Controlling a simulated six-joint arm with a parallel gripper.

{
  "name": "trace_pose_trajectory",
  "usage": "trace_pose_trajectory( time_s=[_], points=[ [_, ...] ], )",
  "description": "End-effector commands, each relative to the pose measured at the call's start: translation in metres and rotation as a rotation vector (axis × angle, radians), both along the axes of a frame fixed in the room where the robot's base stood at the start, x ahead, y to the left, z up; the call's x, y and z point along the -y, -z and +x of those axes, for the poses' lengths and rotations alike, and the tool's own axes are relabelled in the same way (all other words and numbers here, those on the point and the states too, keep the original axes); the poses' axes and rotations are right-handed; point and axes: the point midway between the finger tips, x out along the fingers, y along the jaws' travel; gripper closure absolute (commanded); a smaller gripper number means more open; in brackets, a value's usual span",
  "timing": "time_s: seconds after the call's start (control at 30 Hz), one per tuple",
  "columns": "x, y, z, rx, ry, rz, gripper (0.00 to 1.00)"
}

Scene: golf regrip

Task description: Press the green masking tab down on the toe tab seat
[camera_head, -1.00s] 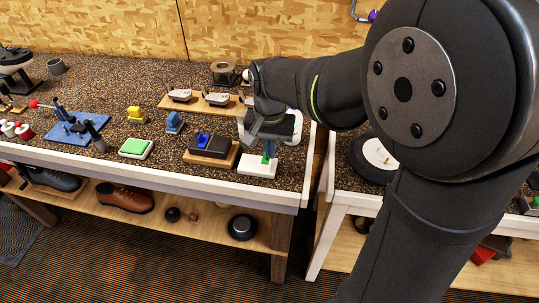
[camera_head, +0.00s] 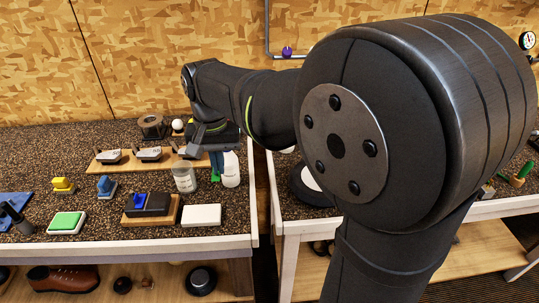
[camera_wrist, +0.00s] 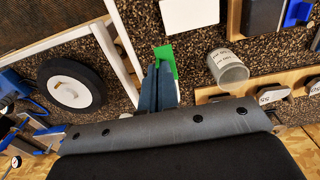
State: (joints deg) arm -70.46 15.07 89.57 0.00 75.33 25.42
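The green masking tab (camera_wrist: 166,57) is pinched at the tips of my gripper (camera_wrist: 160,75) in the wrist view. In the head view the green tab (camera_head: 215,173) shows below my gripper (camera_head: 215,160), raised beyond the white block (camera_head: 201,215). The block's top is bare, and it also shows in the wrist view (camera_wrist: 190,14). Several club heads (camera_head: 148,153) sit on a wooden board (camera_head: 125,163) to the left of my gripper. They partly show in the wrist view (camera_wrist: 271,97). I cannot tell which surface is the toe tab seat.
A clear jar (camera_head: 184,178) and a white bottle (camera_head: 231,168) stand close to my gripper. A dark box with a blue part (camera_head: 148,205) sits on wood beside the white block. A gap separates this bench from the right bench with its black wheel (camera_wrist: 72,85).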

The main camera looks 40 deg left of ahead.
Motion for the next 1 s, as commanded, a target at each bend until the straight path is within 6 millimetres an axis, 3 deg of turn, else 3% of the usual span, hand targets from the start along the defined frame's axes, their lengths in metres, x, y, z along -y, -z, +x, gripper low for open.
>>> trace_pose_trajectory(
  time_s=[0.03,0.2,0.4,0.6,1.0],
  points=[
    [-0.022,0.002,-0.016,-0.001,-0.01,-0.002,1.0],
    [-0.077,0.006,-0.065,0.0,-0.008,-0.001,1.0],
    [-0.115,0.011,-0.109,0.0,-0.003,-0.001,1.0],
    [-0.125,0.015,-0.125,0.0,0.0,-0.001,1.0],
    [-0.125,0.048,-0.125,0.0,0.001,-0.001,1.0]
  ],
)
